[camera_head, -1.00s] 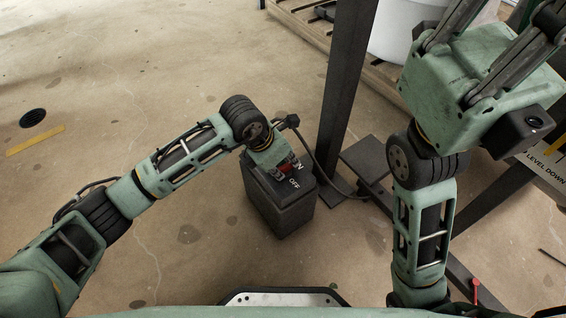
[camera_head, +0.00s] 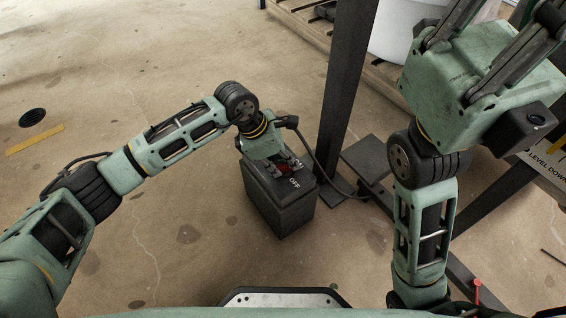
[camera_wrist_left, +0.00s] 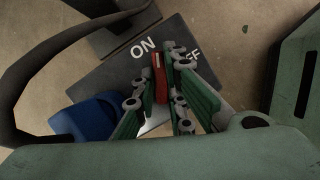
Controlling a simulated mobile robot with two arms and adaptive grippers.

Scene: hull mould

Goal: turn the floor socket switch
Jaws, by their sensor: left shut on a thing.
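The floor socket is a dark grey box (camera_head: 280,208) standing on the floor in the middle of the head view. Its red switch (camera_head: 283,169) is on the top face, largely covered by my left gripper (camera_head: 286,164). In the left wrist view the red switch (camera_wrist_left: 160,78) is a narrow bar between the fingers of my left gripper (camera_wrist_left: 168,70), which is shut on it. Its upper end lies between the white ON and OFF marks. My right gripper (camera_head: 490,75) is raised at the upper right, its fingertips cut off by the frame.
A black cable (camera_head: 320,165) runs from the box towards a dark steel post (camera_head: 345,90) and its foot plate. A blue part (camera_wrist_left: 88,118) shows beside the box top in the left wrist view.

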